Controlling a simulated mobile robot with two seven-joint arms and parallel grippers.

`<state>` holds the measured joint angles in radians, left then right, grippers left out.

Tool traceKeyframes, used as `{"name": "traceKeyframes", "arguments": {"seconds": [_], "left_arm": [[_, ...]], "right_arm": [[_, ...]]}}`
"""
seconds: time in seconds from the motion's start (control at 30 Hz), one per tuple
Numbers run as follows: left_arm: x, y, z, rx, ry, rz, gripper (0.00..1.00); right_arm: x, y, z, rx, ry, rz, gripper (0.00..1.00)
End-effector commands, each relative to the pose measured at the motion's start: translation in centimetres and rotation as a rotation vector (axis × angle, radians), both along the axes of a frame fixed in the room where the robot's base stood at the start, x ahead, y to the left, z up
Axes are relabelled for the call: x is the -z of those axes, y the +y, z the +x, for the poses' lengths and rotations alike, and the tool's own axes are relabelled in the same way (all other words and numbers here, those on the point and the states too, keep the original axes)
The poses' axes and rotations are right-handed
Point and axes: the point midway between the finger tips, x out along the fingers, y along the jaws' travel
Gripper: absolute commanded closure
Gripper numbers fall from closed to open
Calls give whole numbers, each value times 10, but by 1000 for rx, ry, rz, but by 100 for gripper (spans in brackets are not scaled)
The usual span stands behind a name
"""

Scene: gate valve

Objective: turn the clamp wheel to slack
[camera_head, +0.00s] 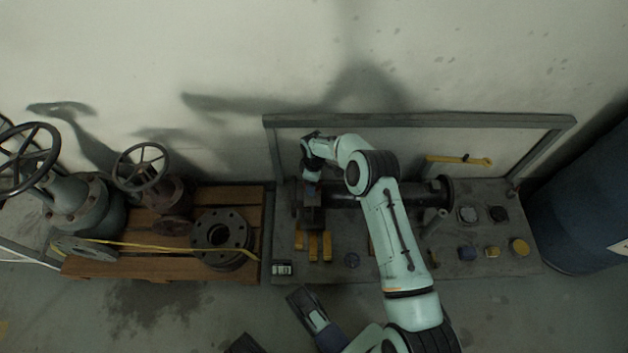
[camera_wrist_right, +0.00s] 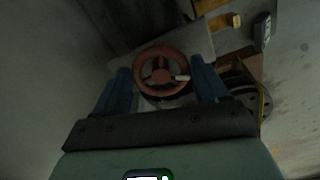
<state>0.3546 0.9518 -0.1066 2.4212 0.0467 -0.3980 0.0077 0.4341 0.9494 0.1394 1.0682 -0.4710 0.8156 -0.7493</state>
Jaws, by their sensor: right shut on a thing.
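The red clamp wheel (camera_wrist_right: 160,76), a spoked ring with a pale mark on its right side, lies between the two blue fingers of my right gripper (camera_wrist_right: 163,85) in the wrist view. The right gripper is shut on the wheel; the exact finger contact is hard to see. In the head view my right gripper (camera_head: 311,187) points down at the dark clamp (camera_head: 313,215) at the bench's left end, and the wheel is hidden there.
A dark flanged pipe (camera_head: 412,194) lies along the grey bench (camera_head: 345,273). A yellow wrench (camera_head: 458,160) hangs at the back frame. Yellow blocks (camera_head: 313,245) and several small parts sit on the bench. A wooden pallet (camera_head: 140,266) with valves stands left, a blue drum (camera_head: 585,225) right.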

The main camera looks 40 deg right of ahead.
Motion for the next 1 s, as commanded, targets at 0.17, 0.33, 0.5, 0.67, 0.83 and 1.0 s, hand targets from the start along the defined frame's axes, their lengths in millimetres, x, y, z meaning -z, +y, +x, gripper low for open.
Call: {"name": "traceKeyframes", "arguments": {"seconds": [0.17,0.33,0.5,0.67,0.83,1.0], "left_arm": [[0,0,0,0,0,0,57],[0,0,0,0,0,0,57],[0,0,0,0,0,0,57],[0,0,1,1,-2,0,57],[-6,-1,11,4,-36,2,57],[-17,-3,31,11,-104,7,57]], "right_arm": [[0,0,1,0,-2,-1,57],[0,0,0,1,-2,-1,2],[0,0,0,1,-1,0,2],[-2,0,0,1,-1,0,2],[-23,0,1,1,-2,-1,2],[-62,0,0,1,-3,-1,2]]}}
